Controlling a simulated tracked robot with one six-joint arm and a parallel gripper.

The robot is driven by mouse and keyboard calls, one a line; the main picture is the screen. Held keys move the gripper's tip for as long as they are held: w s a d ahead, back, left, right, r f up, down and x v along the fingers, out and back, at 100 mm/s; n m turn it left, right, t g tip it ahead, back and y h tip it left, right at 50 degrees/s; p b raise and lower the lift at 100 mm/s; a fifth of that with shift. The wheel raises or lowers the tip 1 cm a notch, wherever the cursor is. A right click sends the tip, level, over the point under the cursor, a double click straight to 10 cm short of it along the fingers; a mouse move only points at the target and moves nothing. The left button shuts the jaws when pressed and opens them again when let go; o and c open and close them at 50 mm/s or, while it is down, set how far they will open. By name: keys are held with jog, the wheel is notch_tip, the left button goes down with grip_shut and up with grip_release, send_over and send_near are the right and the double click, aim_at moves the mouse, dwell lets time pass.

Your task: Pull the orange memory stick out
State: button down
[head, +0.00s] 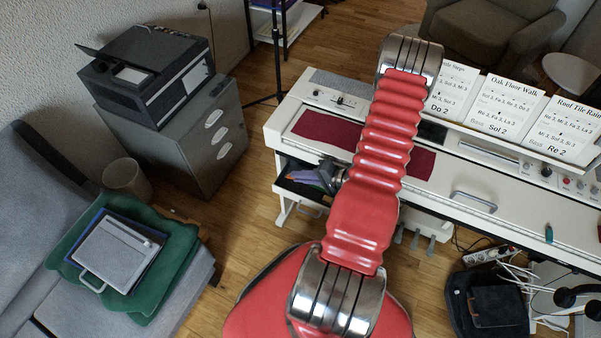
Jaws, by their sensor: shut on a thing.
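My gripper (329,176) shows small and dark at the left front of the white digital piano (463,182), just left of my red arm. It is at the right end of an open dark compartment under the piano's front edge. Its fingertips are partly hidden and too small to make out. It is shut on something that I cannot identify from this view. I cannot make out the orange memory stick in the head view. The area behind my arm and around the fingers is hidden.
The open compartment (291,170) holds purple-blue items beside my gripper. Song sheets (502,104) stand on the piano. A teal object (549,233) lies at its right front. A power strip (489,255) and a dark bag (489,303) are on the floor. Bare floor lies left of the piano.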

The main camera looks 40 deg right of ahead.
aim_at(300, 188)
jog(key=shift+f, duration=1.55)
jog(key=c, duration=1.8)
grip_release()
jog(key=shift+v, duration=2.55)
jog(key=shift+s, duration=0.1)
jog(key=v, duration=1.3)
jog(key=shift+s+r, duration=0.1)
jog(key=shift+s, duration=0.25)
